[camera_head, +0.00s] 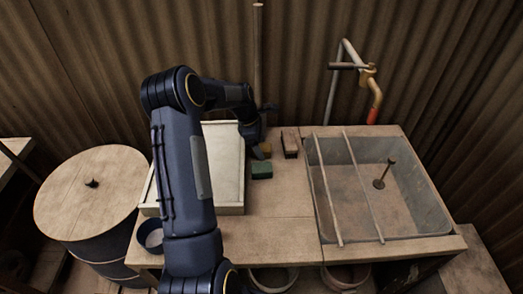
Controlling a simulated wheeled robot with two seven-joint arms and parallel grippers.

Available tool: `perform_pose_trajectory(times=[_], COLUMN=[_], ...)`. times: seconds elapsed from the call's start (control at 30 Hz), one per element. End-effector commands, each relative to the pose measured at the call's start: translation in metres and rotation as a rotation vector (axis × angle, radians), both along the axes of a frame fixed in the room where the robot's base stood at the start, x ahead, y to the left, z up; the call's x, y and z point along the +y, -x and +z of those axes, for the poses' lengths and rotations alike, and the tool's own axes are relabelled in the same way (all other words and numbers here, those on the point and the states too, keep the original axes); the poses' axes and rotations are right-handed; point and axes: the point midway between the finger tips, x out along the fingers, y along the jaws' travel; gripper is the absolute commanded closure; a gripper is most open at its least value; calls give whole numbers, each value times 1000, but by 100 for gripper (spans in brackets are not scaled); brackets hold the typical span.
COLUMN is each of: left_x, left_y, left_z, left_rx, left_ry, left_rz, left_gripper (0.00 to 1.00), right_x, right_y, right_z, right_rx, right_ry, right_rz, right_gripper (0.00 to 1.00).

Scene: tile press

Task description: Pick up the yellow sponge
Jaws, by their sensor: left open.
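The yellow sponge (265,149) is a small dull-yellow block on the wooden worktop, just right of the pale tray. My left gripper (260,143) is above and right against it in the picture. It is open, and the gripper hides part of the sponge. I cannot tell whether the fingers are around the sponge or touching it. My right gripper does not show.
A green block (261,170) lies just in front of the sponge and a brown block (290,145) to its right. The pale tray (231,209) is left, a basin (421,219) with two rods right. The worktop (281,205) is clear in front.

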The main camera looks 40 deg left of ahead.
Motion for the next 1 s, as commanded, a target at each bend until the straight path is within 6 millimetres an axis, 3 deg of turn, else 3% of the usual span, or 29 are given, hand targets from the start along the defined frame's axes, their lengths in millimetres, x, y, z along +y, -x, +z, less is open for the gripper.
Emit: perform_pose_trajectory(times=[0.23,0.6,1.0], left_x=[0,0,0], left_y=[0,0,-1], left_z=[-2,-1,7], left_rx=[-1,-1,-1], left_ry=[-1,-1,-2], left_rz=[-1,-1,-2], left_gripper=[29,77,77], right_x=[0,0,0], right_y=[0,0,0], right_z=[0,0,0], right_rx=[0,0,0], right_ry=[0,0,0], right_rz=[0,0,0], right_gripper=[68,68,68])
